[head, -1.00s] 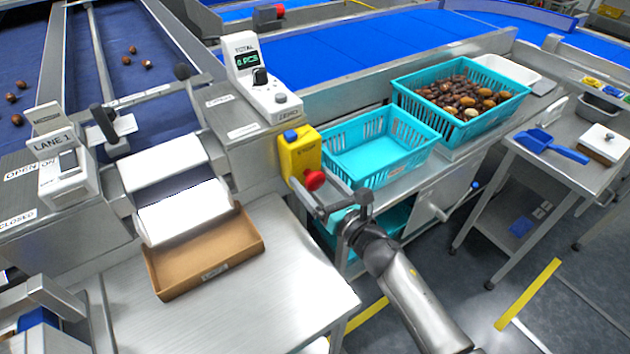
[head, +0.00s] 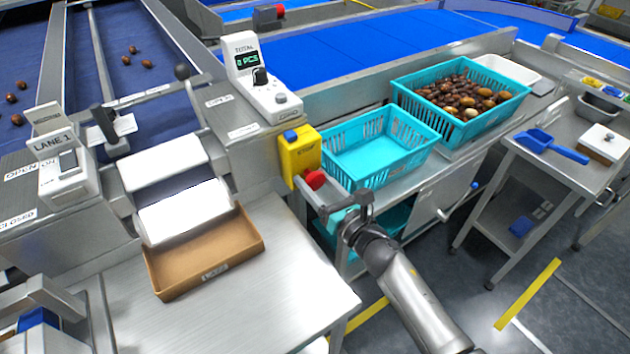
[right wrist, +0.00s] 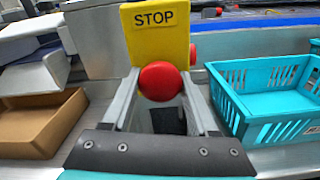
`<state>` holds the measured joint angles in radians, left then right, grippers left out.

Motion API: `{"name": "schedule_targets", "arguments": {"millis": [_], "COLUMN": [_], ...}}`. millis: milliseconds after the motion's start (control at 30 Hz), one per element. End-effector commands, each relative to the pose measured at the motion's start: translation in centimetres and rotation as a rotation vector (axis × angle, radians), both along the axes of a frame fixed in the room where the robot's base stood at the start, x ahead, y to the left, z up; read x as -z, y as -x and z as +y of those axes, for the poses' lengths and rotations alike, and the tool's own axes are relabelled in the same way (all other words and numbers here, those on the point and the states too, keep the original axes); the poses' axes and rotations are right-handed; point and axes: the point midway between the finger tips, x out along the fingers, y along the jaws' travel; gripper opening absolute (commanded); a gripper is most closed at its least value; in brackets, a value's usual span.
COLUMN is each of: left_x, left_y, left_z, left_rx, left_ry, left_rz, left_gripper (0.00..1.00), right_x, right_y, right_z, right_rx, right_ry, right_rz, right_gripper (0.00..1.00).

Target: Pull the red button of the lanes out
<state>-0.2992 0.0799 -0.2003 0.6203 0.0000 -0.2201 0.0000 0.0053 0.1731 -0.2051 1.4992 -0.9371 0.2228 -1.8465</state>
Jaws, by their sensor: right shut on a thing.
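The red button (head: 315,179) sits on the front of the yellow stop box (head: 299,152), low on its face. In the right wrist view the red button (right wrist: 160,81) is round and sits just below the STOP label of the yellow box (right wrist: 157,38). My right gripper (head: 314,186) reaches it from the front right. In the right wrist view its two fingers (right wrist: 160,88) lie on either side of the button, shut on it. How far the button stands off the box is hard to tell. My left gripper is not clearly seen.
An empty teal crate (head: 374,178) stands right of the box, close to my right gripper. A crate of dates (head: 405,92) is behind it. A brown tray (head: 175,289) lies under the lane chute at left. The metal table front (head: 255,315) is bare.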

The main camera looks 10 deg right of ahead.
Motion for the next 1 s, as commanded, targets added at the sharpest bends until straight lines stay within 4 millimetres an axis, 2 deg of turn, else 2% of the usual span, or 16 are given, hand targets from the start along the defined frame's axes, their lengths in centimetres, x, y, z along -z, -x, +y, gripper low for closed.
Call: {"name": "schedule_targets", "arguments": {"millis": [233, 433, 667, 700, 900, 1000], "left_x": [0.0, 0.3, 0.3, 0.3, 0.3, 0.3], "left_y": [0.0, 0.0, 0.0, 0.0, 0.1, 0.1], "left_z": [0.0, 0.0, 0.0, 0.0, 0.0, 0.0], "left_rx": [0.0, 0.0, 0.0, 0.0, 0.0, 0.0], "left_ry": [0.0, 0.0, 0.0, 0.0, 0.0, 0.0], "left_rz": [0.0, 0.0, 0.0, 0.0, 0.001, 0.001], "left_gripper": [0.0, 0.0, 0.0, 0.0, 0.0, 0.0], "right_x": [0.1, 0.2, 0.2, 0.2, 0.1, 0.1], "right_y": [0.2, 1.2, 1.2, 1.2, 1.2, 1.2], "right_z": [-0.1, -0.5, -0.5, -0.5, -0.5, -0.5], "right_rx": [0.0, 0.0, -0.001, -0.001, 0.0, 0.0], "right_ry": [0.001, 0.002, 0.001, 0.001, 0.001, 0.0], "right_rz": [0.001, 0.001, 0.003, 0.004, 0.002, 0.001], "right_gripper": [0.0, 0.0, 0.0, 0.64, 0.86, 0.89]}}
